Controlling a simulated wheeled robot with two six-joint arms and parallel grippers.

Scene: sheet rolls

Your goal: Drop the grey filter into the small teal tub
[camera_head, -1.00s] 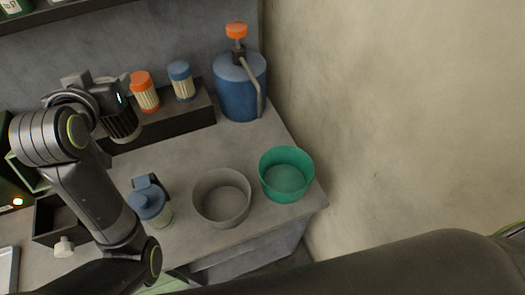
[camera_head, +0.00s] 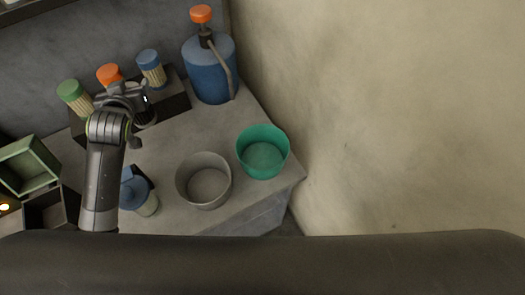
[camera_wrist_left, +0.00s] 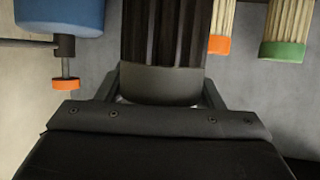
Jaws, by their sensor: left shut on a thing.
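My left gripper (camera_head: 130,98) is shut on the grey filter (camera_wrist_left: 160,84), which has dark pleats and a grey cap. It holds the filter in front of the shelf block; in the head view the filter is mostly hidden by the gripper. The teal tub (camera_head: 264,138) is round, open and empty, near the right corner of the bench, well to the right of the gripper. My right gripper is not in view.
A grey tub (camera_head: 182,187) stands left of the teal one. Green (camera_head: 74,92), orange (camera_head: 108,74) and blue-capped (camera_head: 150,62) filters stand at the back. A blue sprayer (camera_head: 209,75) is behind the tubs.

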